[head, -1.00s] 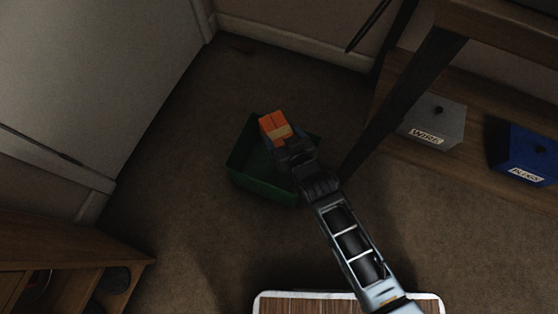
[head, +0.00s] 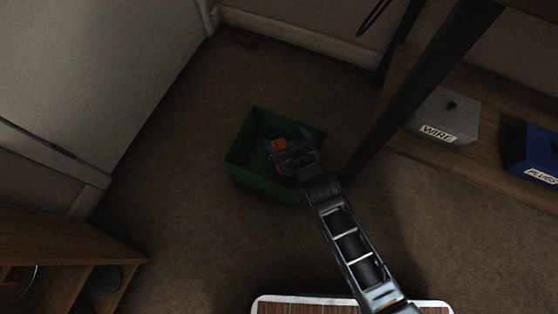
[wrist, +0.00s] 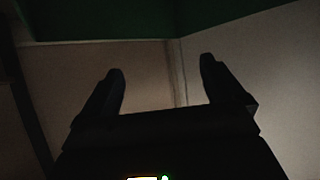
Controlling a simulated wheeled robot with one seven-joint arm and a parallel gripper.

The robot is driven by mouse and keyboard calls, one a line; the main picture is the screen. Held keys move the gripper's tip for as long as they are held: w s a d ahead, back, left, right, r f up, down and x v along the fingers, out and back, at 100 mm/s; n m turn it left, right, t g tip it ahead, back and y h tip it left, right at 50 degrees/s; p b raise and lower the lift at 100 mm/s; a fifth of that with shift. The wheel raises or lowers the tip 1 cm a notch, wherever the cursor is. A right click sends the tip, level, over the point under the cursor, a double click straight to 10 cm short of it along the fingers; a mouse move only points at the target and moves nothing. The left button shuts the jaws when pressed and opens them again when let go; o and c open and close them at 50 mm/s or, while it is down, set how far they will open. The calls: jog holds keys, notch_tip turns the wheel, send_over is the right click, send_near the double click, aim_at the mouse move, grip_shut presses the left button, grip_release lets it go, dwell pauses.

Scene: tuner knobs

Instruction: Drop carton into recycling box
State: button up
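The orange carton (head: 279,145) is inside the green recycling box (head: 247,178), seen low in the box beyond my gripper and partly hidden by it. My gripper (head: 280,150) is above the box in the head view. In the wrist view my gripper (wrist: 160,80) has its two dark fingers spread apart with nothing between them. The green wall of the box (wrist: 100,18) shows along the top of the wrist view.
A grey bin marked WIRE (head: 447,115) and a blue bin marked PLUGS (head: 532,155) stand on a wooden shelf at the right. A dark table leg (head: 400,110) rises close to the box's right side. Bare carpet (head: 190,220) lies to the left.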

jog(key=shift+o, duration=0.3)
jog(key=p+v, duration=0.3)
jog(key=v, duration=0.4)
jog(key=shift+s+r, duration=0.2)
jog(key=shift+s, duration=0.15)
jog(key=shift+d, duration=0.15)
